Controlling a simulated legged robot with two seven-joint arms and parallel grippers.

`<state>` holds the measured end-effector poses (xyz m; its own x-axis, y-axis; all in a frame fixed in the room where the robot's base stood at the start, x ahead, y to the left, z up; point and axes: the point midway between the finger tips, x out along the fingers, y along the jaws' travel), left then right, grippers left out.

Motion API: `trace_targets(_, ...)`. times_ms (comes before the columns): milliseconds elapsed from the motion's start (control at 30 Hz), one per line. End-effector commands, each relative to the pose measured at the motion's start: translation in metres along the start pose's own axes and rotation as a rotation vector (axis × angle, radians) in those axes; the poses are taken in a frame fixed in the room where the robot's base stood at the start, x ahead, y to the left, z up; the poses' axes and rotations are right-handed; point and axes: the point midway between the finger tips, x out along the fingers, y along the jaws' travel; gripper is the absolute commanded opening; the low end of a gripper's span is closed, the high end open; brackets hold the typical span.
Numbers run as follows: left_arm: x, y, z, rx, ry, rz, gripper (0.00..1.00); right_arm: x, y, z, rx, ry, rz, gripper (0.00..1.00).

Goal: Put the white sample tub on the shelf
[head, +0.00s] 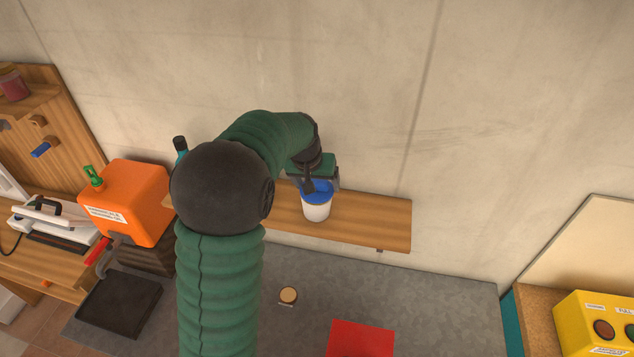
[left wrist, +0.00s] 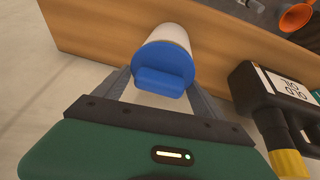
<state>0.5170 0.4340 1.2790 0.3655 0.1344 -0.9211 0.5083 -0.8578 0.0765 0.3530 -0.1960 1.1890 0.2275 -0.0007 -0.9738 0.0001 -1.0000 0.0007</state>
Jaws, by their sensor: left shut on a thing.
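The white sample tub (head: 316,210) with a blue lid is upright at the wooden wall shelf (head: 376,220), left of the shelf's right end in the head view. I cannot tell whether its base touches the board. My left gripper (head: 318,186) is above it, shut on the tub near its lid. In the left wrist view the gripper (left wrist: 162,92) has a finger on each side of the blue lid, and the white tub body (left wrist: 170,36) shows beyond it against the shelf (left wrist: 100,38). My right gripper is not in view.
A black bottle (left wrist: 270,90) with a yellow cap stands beside the tub in the left wrist view. In the head view, an orange container (head: 139,200) is at left, a red square (head: 360,340) lies below the shelf, and a yellow control box (head: 595,320) is at right.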

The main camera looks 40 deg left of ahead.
Motion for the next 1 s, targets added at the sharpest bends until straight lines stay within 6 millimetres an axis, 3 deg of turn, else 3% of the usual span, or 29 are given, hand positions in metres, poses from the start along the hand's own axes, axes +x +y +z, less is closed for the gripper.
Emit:
trace_targets(900,0.0024,-0.0005,0.0015,0.0,0.0,0.0,0.41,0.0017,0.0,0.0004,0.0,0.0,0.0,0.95)
trace_targets(933,0.0024,-0.0006,0.0015,0.0,0.0,0.0,0.81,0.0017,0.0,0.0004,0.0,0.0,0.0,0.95)
trace_targets(1000,0.0024,-0.0006,0.0015,0.0,0.0,0.0,0.9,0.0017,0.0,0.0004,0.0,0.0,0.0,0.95)
